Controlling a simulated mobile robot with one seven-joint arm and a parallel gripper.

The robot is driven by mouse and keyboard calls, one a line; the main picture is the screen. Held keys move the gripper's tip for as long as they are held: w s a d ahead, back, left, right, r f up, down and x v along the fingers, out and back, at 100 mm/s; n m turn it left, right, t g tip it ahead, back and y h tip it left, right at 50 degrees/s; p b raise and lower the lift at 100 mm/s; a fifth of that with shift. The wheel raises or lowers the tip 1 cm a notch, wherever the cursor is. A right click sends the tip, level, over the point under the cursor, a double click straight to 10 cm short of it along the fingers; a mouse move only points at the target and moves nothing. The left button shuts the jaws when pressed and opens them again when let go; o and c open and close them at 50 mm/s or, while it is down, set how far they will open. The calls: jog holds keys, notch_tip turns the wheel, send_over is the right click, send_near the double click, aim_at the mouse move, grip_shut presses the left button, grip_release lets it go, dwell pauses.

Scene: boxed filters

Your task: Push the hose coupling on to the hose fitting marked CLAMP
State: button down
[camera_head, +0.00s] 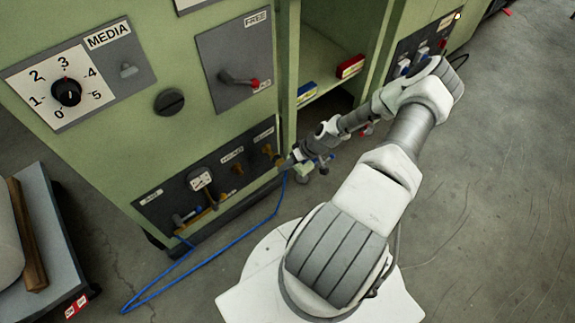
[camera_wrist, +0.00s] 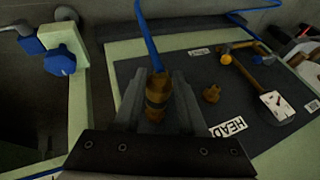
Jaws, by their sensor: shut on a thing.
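The hose coupling (camera_wrist: 156,98) is a brass piece at the end of a blue hose (camera_wrist: 147,32). My gripper (camera_wrist: 157,104) is shut on it, one grey finger on each side. In the head view my gripper (camera_head: 287,161) is at the right end of the dark lower panel. A brass fitting (camera_head: 267,150) shows there, just left of the gripper, under a small label that is hard to read. Whether the coupling touches that fitting or is seated on it, I cannot tell. In the wrist view the gripper and coupling hide the panel behind them.
A second brass fitting (camera_wrist: 211,94) stands beside the label HEAD (camera_wrist: 229,127). The blue hose loops over the floor. A grey cart (camera_head: 62,228) stands at the left.

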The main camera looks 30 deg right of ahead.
aim_at(280, 158)
jog(key=shift+w, duration=0.3)
dwell(0.5)
jog(key=shift+w+a, duration=0.2)
jog(key=shift+w, duration=1.4)
jog(key=shift+w+r, duration=0.1)
jog(key=shift+w, duration=0.05)
jog(key=shift+c, duration=1.9)
grip_release()
jog(key=p+v, duration=0.6)
jog(key=v, duration=1.1)
jog(key=shift+d, duration=0.15)
jog(key=shift+r, duration=0.15)
